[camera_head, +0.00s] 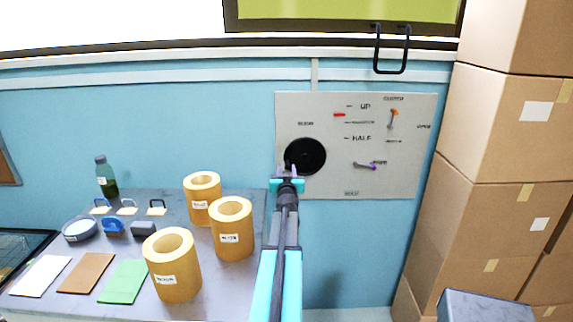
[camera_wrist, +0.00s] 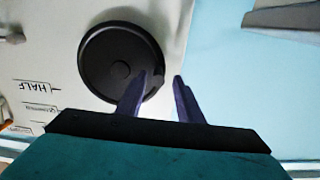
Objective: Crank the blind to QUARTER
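The round black crank disc (camera_head: 305,156) sits on a pale grey wall panel (camera_head: 300,105); the wrist view shows it close (camera_wrist: 100,58). A small dark knob (camera_wrist: 158,78) shows near its rim. My gripper (camera_head: 285,172) is at the disc's lower left in the head view. In the wrist view its two purple fingers (camera_wrist: 160,78) stand apart, one over the rim, one beyond it. I cannot tell whether they touch the knob. A red pointer (camera_head: 339,114) sits between UP and a small, unreadable mark above HALF. The yellow-green blind (camera_head: 345,10) hangs above.
A black handle (camera_head: 391,71) hangs above. Stacked cartons (camera_head: 500,120) fill the right. A grey table (camera_head: 235,275) at left bears kraft rolls (camera_head: 172,270), a bottle (camera_head: 105,178) and cards.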

